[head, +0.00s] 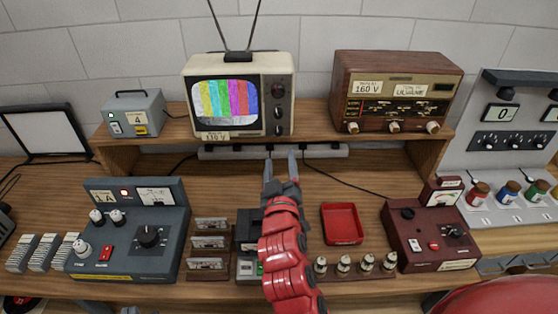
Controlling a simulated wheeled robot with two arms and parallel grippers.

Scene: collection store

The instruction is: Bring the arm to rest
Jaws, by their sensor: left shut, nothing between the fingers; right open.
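My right arm reaches up the middle of the head view over the wooden bench. Its gripper (280,166) is open and empty, with its two grey fingers apart. The fingertips point toward the back of the bench, in front of a white power strip (222,153). My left gripper (130,310) shows only as a small grey piece at the bottom edge, left of centre, in front of the bench. It is shut with nothing seen in it; the rest of it is out of frame.
A television (238,100) and a brown radio (395,92) stand on the raised shelf. A red tray (342,224) lies right of my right arm. A dark box (247,232) is partly hidden behind that arm. Control units stand left (130,230) and right (430,238).

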